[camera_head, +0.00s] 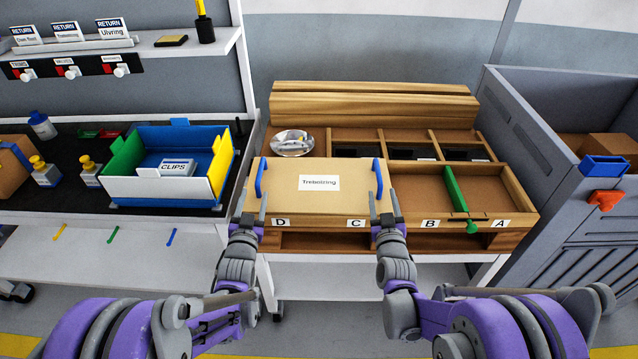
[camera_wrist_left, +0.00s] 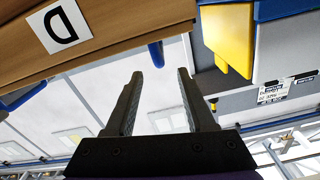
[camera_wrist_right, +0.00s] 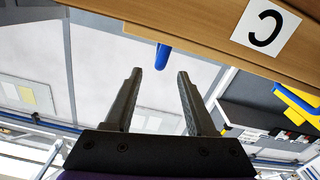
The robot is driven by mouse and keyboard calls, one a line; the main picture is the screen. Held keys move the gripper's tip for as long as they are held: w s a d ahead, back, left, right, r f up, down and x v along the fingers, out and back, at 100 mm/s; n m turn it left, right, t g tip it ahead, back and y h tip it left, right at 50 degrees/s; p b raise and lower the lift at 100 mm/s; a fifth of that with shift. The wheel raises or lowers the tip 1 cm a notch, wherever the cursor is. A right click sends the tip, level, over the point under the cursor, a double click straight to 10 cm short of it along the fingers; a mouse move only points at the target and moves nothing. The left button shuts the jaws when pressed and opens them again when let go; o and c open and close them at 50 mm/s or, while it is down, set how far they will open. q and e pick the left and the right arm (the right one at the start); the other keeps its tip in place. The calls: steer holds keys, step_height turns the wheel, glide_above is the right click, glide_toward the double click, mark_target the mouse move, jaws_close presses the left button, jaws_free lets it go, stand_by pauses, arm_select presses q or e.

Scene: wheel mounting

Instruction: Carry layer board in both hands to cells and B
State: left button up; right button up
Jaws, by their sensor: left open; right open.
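The tan layer board (camera_head: 312,200) with a white name label lies over cells D and C of the wooden organiser (camera_head: 500,235). A blue handle stands at its left edge (camera_head: 260,178) and another at its right edge (camera_head: 378,178). Cells B (camera_head: 418,198) and A (camera_head: 487,193) are open, with a green divider (camera_head: 455,188) between them. My left gripper (camera_head: 257,204) is open at the near end of the left handle, whose blue tip (camera_wrist_left: 156,54) shows just beyond the fingers. My right gripper (camera_head: 385,204) is open at the right handle; its tip (camera_wrist_right: 162,56) shows likewise.
A round shiny dish (camera_head: 292,143) sits behind the board, beside dark-lined rear compartments. A CLIPS bin (camera_head: 168,165) and bottles stand on the left bench. A grey crate (camera_head: 560,130) with blue and orange parts stands at the right.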

arm_select(q)
steer(key=w, duration=0.9)
steer(key=shift+w+d, duration=0.15)
steer(key=shift+w, duration=0.2)
arm_select(e)
glide_toward(376, 162)
steer(key=w, duration=0.5)
steer(key=shift+w+d+f, duration=0.15)
steer(key=shift+w+f, duration=0.1)
steer(key=shift+f, duration=0.05)
arm_select(q)
steer(key=shift+c, duration=0.3)
arm_select(e)
steer(key=shift+c, duration=0.3)
arm_select(q)
jaws_close()
arm_select(e)
jaws_close()
